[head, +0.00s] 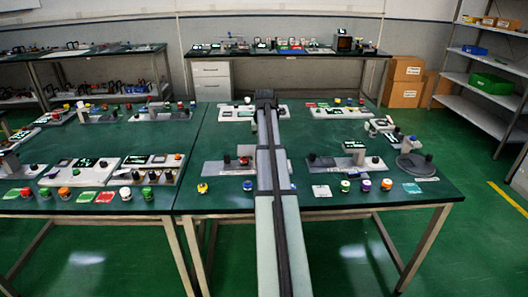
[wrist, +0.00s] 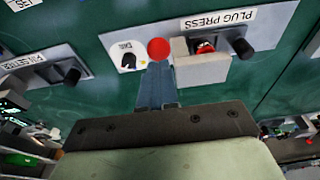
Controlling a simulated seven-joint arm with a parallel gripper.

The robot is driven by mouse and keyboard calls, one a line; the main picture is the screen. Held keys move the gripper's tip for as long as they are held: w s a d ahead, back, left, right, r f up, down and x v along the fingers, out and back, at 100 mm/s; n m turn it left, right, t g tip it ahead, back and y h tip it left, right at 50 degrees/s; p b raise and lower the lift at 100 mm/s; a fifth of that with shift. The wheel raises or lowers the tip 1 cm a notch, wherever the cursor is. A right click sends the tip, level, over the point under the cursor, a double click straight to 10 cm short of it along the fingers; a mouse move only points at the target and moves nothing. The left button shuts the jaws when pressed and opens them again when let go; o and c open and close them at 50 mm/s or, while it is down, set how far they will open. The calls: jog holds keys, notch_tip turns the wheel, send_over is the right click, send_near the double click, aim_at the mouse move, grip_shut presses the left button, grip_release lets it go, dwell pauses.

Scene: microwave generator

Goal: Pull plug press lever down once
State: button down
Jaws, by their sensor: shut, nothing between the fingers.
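The plug press (wrist: 187,62) is at the upper middle of the wrist view, with its name on a white label (wrist: 222,18). It has a grey block with a small red part in it, and a black knob (wrist: 241,47) to the right. A red ball (wrist: 158,49) shows at the left of the block, right at the tips of my gripper (wrist: 157,68). The ball looks like a lever knob; I cannot tell whether the fingers touch it. My gripper is shut and empty. In the head view, my gripper (head: 265,97) is over the far row of devices and hides part of one.
A white panel with a black dial (wrist: 128,61) lies just left of the press. A second labelled panel with a black knob (wrist: 72,75) is further left. The green table (head: 330,135) has more devices, with bare surface between the rows. Shelves stand at the right.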

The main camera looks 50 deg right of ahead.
jog(key=shift+f, duration=3.5)
dwell(1.0)
jog(key=shift+r, duration=0.15)
dwell(0.4)
jog(key=shift+r, duration=4.85)
